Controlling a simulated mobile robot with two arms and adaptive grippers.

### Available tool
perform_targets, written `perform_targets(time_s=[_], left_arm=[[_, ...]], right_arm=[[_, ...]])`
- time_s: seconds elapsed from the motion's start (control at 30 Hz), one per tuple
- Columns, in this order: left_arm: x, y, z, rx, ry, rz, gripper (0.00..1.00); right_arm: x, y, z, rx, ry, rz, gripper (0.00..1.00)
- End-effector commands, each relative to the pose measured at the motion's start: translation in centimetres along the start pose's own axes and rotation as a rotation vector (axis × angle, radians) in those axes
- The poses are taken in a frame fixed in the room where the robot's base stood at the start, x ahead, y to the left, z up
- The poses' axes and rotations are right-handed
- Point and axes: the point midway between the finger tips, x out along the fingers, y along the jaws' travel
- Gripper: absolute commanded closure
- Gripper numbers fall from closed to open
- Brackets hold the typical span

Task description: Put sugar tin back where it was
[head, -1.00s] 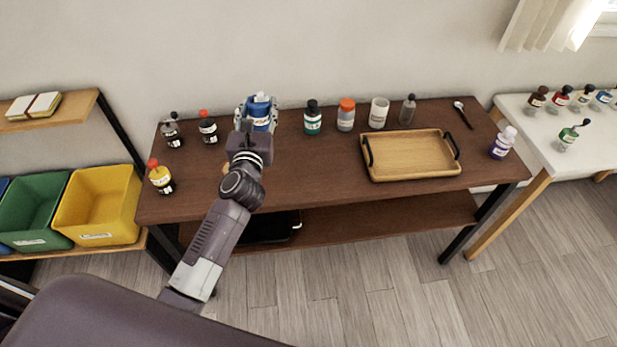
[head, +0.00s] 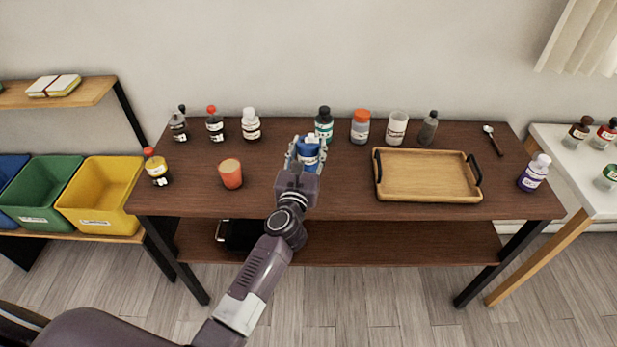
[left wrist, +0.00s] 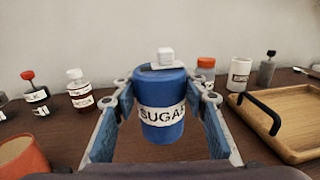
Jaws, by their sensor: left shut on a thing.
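The sugar tin is a blue tin with a white label reading SUGAR and a white knob on its lid. In the left wrist view the sugar tin (left wrist: 163,115) stands upright between both fingers of my left gripper (left wrist: 165,112). In the head view the sugar tin (head: 308,154) is at the tip of my left gripper (head: 306,155), over the middle of the dark wooden table (head: 330,195). My left gripper is shut on the tin. I cannot tell whether the tin touches the table top. My right gripper is not in view.
A green-labelled bottle (head: 324,124) stands just behind the tin. Several other bottles line the back edge. A terracotta cup (head: 231,174) stands to the left. A wooden tray (head: 428,172) lies to the right. The table's front middle is clear.

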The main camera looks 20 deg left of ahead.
Motion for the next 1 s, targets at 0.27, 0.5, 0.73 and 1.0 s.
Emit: perform_targets(time_s=[0.27,0.5,0.73,1.0], left_arm=[[0.0,0.0,-3.4,0.0,-0.003,0.0,0.87],[0.0,0.0,-6.1,0.001,-0.002,0.0,0.87],[0.1,0.0,-7.7,0.001,-0.003,0.0,0.87],[0.1,0.0,-7.6,0.0,-0.003,0.0,0.87]], right_arm=[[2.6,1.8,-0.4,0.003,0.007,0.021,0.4],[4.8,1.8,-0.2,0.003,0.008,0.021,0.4],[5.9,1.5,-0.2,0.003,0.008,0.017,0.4],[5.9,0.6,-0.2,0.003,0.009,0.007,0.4]])
